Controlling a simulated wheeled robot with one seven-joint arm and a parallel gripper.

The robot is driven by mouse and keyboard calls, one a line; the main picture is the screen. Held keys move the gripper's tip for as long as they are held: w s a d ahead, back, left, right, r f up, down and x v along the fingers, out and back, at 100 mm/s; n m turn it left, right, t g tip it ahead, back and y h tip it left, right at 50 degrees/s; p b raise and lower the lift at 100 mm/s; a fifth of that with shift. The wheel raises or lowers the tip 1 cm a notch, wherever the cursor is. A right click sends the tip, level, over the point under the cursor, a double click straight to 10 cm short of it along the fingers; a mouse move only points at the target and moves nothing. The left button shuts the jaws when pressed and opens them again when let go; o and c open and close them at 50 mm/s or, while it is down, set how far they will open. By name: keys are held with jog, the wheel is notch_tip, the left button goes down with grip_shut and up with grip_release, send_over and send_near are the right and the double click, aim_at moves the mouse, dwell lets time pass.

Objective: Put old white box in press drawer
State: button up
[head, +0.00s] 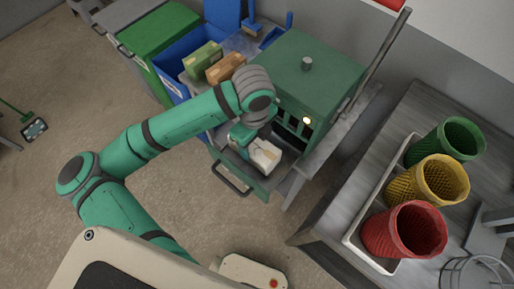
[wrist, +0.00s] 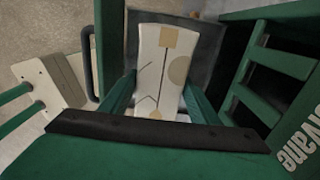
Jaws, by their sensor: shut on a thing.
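The old white box (head: 262,153) is in my gripper, over the open press drawer (head: 232,165) of the green press (head: 309,75). In the wrist view the box (wrist: 158,62) shows a tan square, a tan circle and thin dark lines, and its edges look worn. My gripper (wrist: 160,95) has a green finger on each side of the box and is shut on it. The drawer's grey floor (wrist: 205,50) shows beside the box in the wrist view. I cannot tell whether the box touches the drawer floor.
A green box (head: 203,58) and an orange-brown box (head: 226,68) stand left of the press. A blue bin (head: 172,60) and a green bin (head: 160,32) are farther left. Red, yellow and green baskets (head: 404,230) stand in a tray on the right table.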

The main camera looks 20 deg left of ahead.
jog(key=shift+d+f, duration=0.25)
jog(key=shift+f, duration=0.05)
jog(key=shift+w+d+f, duration=0.1)
jog(key=shift+f, duration=1.6)
jog(key=o, duration=1.2)
jog(key=shift+f, duration=0.1)
jog(key=shift+c, duration=0.2)
notch_tip(320, 180, up, 12)
jog(key=shift+r, duration=0.15)
